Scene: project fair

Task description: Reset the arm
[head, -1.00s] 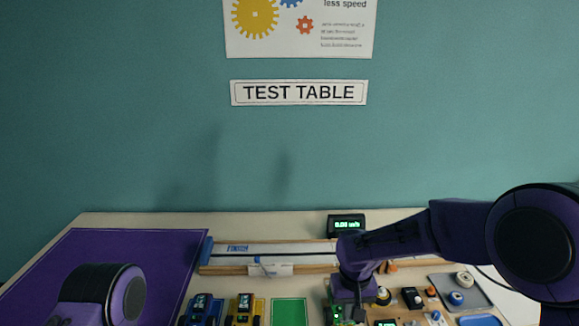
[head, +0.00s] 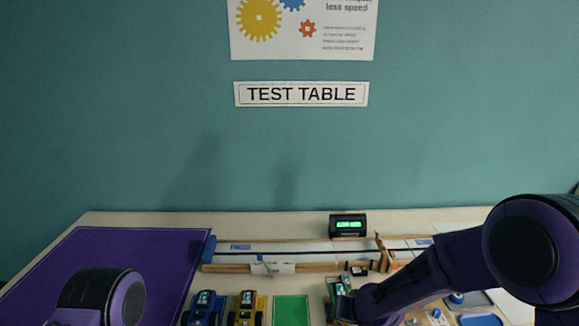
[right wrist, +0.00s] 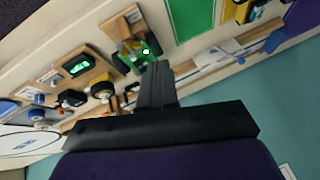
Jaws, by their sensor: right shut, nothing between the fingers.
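My right arm (head: 405,282) comes in from the right in the head view and reaches low over the front right of the table. Its gripper is hard to make out there. In the right wrist view my right gripper (right wrist: 157,82) is shut and empty, its fingers together over the table. A green toy car (right wrist: 130,48) is just beyond the fingertips; whether they touch is unclear. Only a rounded link of my left arm (head: 105,297) shows at lower left in the head view; the left gripper is out of the picture.
A track (head: 225,256) marked FINISH runs along the table's back, with a lit display (head: 347,220) behind it. A blue car (head: 203,309), a yellow car (head: 246,309) and a green mat (head: 291,310) lie in front.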

